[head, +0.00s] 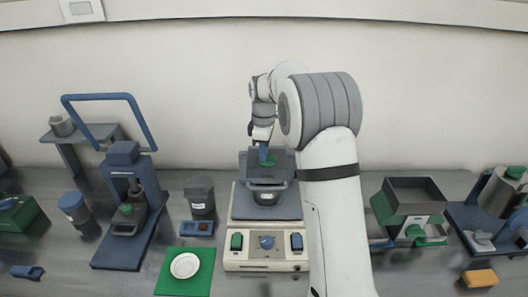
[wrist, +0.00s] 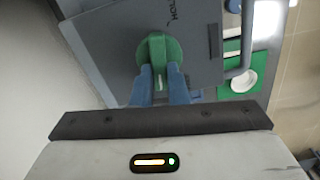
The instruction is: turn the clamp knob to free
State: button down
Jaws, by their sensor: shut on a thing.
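The green clamp knob (wrist: 156,48) sits on top of a grey plate (wrist: 105,42) in the wrist view, with dark lettering beside it that I can read only in part. A pale mark shows on the knob's near end. My gripper (wrist: 161,74) has its two blue fingers on either side of the knob's near end and is shut on it. The fingers partly hide the knob.
The cream base (head: 240,255) below has coloured controls. A green mat (head: 170,279) with a white dish (head: 185,265) lies front left. A blue-framed press (head: 125,205) and a dark jar (head: 199,196) stand left. A grey-and-green hopper (head: 410,210) stands right of my arm.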

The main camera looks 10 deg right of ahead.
jog(key=n, duration=0.4)
jog(key=shift+s, duration=0.2)
jog(key=shift+s+n, duration=0.15)
jog(key=shift+n, duration=1.95)
jog(key=c, duration=1.4)
grip_release()
jog(key=shift+c, duration=0.2)
notch_tip(320, 180, up, 8)
jog(key=shift+f+b, duration=0.15)
jog(key=shift+b, duration=0.5)
